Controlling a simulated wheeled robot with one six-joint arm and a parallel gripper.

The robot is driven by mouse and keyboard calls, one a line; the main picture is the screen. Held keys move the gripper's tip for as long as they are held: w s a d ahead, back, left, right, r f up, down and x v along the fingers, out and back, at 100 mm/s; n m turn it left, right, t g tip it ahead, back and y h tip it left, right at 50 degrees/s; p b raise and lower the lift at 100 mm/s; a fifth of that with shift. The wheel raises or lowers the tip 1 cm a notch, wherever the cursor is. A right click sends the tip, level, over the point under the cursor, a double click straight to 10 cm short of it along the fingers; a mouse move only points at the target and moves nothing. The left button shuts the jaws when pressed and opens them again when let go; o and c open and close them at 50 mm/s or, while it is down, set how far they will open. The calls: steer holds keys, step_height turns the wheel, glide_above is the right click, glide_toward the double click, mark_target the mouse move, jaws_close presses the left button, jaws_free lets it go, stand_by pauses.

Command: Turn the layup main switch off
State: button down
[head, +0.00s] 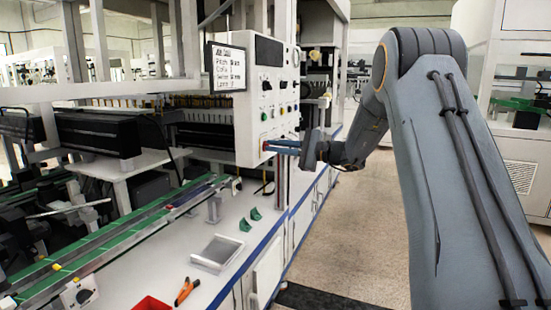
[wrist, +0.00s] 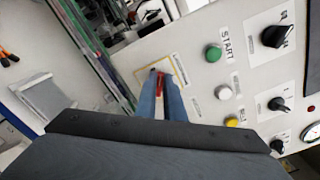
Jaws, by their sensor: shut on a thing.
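The layup main switch (wrist: 160,82) is a red handle low on the pale control panel (head: 245,125), with a yellow-edged plate around it. In the wrist view the blue fingers of my gripper (wrist: 160,80) stand on both sides of the red handle, shut on it. In the head view my gripper (head: 270,147) reaches from the right to the panel's lower part, and a little red shows at its fingertips. The fingers hide much of the handle, and I cannot tell which position it is turned to.
Beside the switch are a green START button (wrist: 213,53), a white button (wrist: 223,92), a yellow button (wrist: 231,122) and black knobs (wrist: 277,36). Below, the bench holds a grey tray (head: 217,253), orange-handled pliers (head: 186,291) and a red bin (head: 152,303). The aisle floor at right is clear.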

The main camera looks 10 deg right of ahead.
steer(key=n+b, duration=0.3)
steer(key=b, duration=0.2)
steer(key=f+n+b, duration=0.1)
steer(key=n+b, duration=0.3)
steer(key=b, duration=0.1)
steer(key=shift+s, duration=0.1)
steer(key=shift+a+b, duration=0.1)
steer(key=shift+b, duration=0.2)
steer(key=c, duration=1.9)
jaws_free()
steer(key=shift+r, duration=0.1)
steer(key=shift+o, duration=0.2)
steer(key=shift+s, duration=0.1)
steer(key=v, duration=0.8)
steer(key=shift+a, duration=0.2)
